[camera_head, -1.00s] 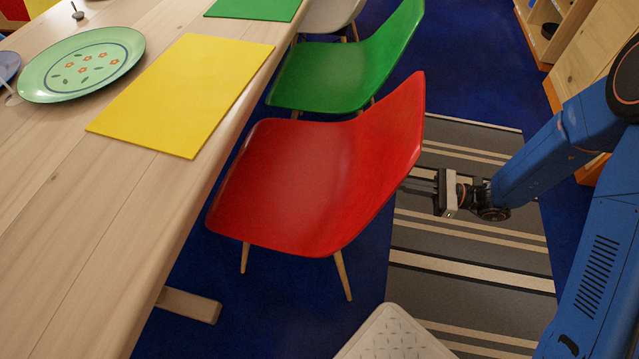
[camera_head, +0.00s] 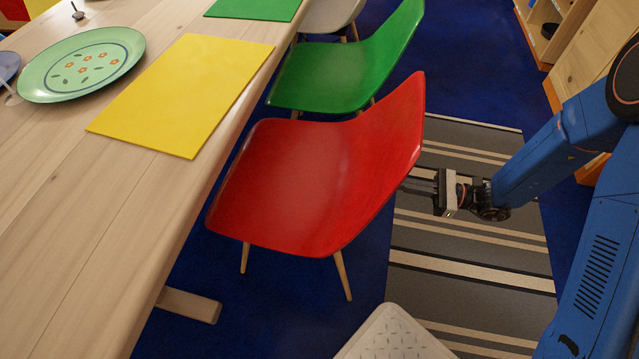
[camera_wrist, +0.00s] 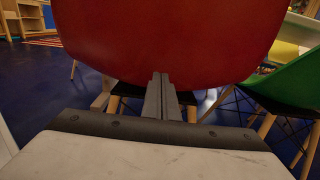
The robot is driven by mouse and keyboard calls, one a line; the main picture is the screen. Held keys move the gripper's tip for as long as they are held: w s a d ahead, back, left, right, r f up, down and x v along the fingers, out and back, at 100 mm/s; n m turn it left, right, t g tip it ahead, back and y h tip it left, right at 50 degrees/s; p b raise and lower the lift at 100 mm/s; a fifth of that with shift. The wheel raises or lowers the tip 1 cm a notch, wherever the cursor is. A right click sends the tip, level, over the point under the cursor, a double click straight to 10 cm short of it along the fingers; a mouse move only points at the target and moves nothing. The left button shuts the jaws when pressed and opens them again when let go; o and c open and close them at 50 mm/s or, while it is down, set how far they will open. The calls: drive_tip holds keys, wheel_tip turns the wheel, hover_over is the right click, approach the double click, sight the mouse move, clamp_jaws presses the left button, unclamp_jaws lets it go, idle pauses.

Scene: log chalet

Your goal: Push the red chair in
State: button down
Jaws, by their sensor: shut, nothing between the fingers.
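The red chair (camera_head: 305,180) stands at the long side of the wooden table (camera_head: 140,215), its seat front beside the table edge and its backrest facing my arm. My gripper (camera_head: 412,186) is shut and empty, behind the backrest on the chair's right side. Its fingertips are partly hidden by the backrest in the head view. In the wrist view the shut fingers (camera_wrist: 161,84) point at the lower part of the red backrest (camera_wrist: 165,40), which fills the upper picture. I cannot tell whether the fingertips touch it.
A green chair (camera_head: 340,75) stands just beyond the red one. A pale patterned seat (camera_head: 395,335) is in the near foreground. A striped rug (camera_head: 470,255) lies under my gripper. A yellow placemat (camera_head: 185,92) and a green plate (camera_head: 82,62) lie on the table.

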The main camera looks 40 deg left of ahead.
sight(372, 182)
drive_tip(key=shift+x, duration=8.8)
drive_tip(key=shift+v, duration=5)
